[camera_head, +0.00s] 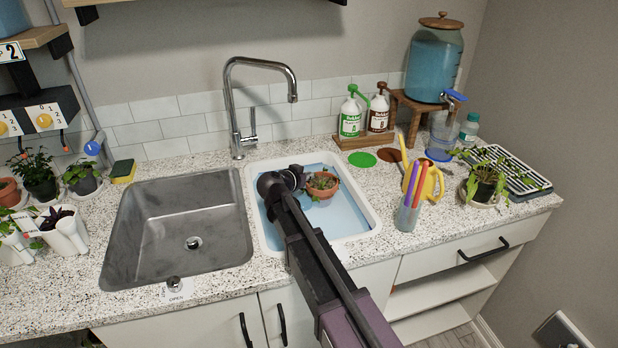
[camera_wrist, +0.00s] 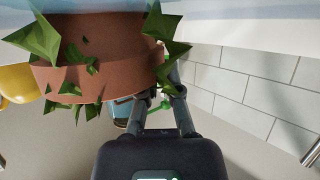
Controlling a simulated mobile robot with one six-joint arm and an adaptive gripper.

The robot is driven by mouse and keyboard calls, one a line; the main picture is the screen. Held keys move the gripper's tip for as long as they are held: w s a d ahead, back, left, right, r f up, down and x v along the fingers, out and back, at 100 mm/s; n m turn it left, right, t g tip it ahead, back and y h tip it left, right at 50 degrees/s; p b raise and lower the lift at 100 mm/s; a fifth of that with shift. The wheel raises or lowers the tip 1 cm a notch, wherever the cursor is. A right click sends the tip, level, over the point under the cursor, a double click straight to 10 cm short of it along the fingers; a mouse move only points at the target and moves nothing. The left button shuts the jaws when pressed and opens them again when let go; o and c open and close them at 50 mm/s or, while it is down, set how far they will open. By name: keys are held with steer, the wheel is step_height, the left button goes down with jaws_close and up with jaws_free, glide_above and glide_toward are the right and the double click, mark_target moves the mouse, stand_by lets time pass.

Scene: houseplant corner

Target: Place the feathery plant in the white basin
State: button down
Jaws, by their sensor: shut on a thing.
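The white basin (camera_head: 372,216) is set into the counter right of the metal sink, with light blue inside. A terracotta pot (camera_head: 322,191) with a small green plant is over the basin's far right part. My gripper (camera_head: 302,179) is shut on this pot's rim from the left. In the wrist view the pot (camera_wrist: 105,62) looks upside down, with pointed green leaves around it, and my gripper's fingers (camera_wrist: 165,92) meet its edge. I cannot tell whether the pot touches the basin floor, or whether its leaves are the feathery ones.
The steel sink (camera_head: 170,245) and faucet (camera_head: 238,110) are to the left. A cup of markers (camera_head: 407,215) and a yellow watering can (camera_head: 430,182) stand close right of the basin. Other potted plants stand at the left (camera_head: 38,183) and far right (camera_head: 484,190).

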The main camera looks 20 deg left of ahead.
steer(key=shift+f, duration=0.15)
steer(key=c, duration=0.8)
jaws_free()
steer(key=shift+d, duration=0.1)
steer(key=shift+r, duration=0.25)
steer(key=p+v, duration=0.3)
steer(key=v, duration=0.4)
steer(key=shift+s, duration=0.2)
